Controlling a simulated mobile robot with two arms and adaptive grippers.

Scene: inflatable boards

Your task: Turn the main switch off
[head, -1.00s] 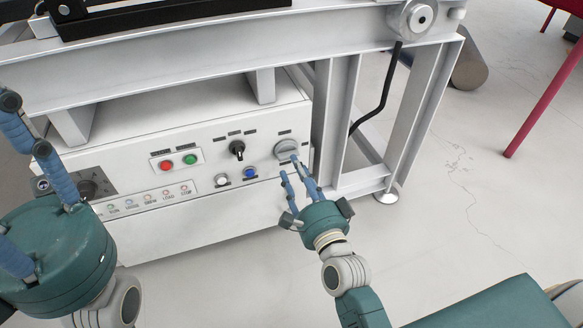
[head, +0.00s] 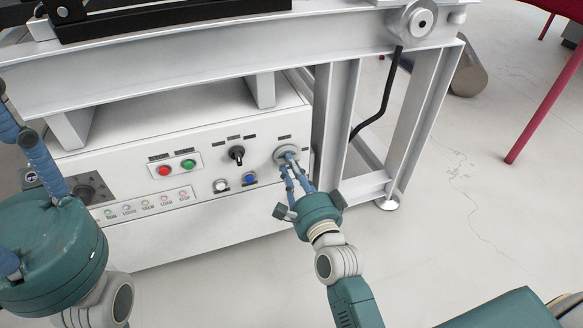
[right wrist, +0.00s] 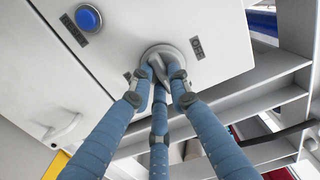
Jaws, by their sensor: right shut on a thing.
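The main switch is a round grey rotary knob (head: 284,152) at the right end of the white control panel. My right gripper (head: 289,160) has its fingers on the knob and is shut on it. In the right wrist view the blue fingers (right wrist: 161,88) close around the knob's raised grip, with its round grey base (right wrist: 163,51) behind. An OFF label (right wrist: 197,48) sits to one side; another label opposite is partly covered by a finger. The fingers hide much of the grip, so its exact angle is unclear. My left gripper (head: 12,185) is at the left edge, fingers spread, apart from the panel.
The panel also has a red button (head: 164,170), a green button (head: 188,164), a black selector (head: 236,154), white and blue buttons (head: 249,178), and several indicator lamps. A metal frame leg (head: 330,125) stands just right of the knob. Open floor (head: 470,220) lies to the right.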

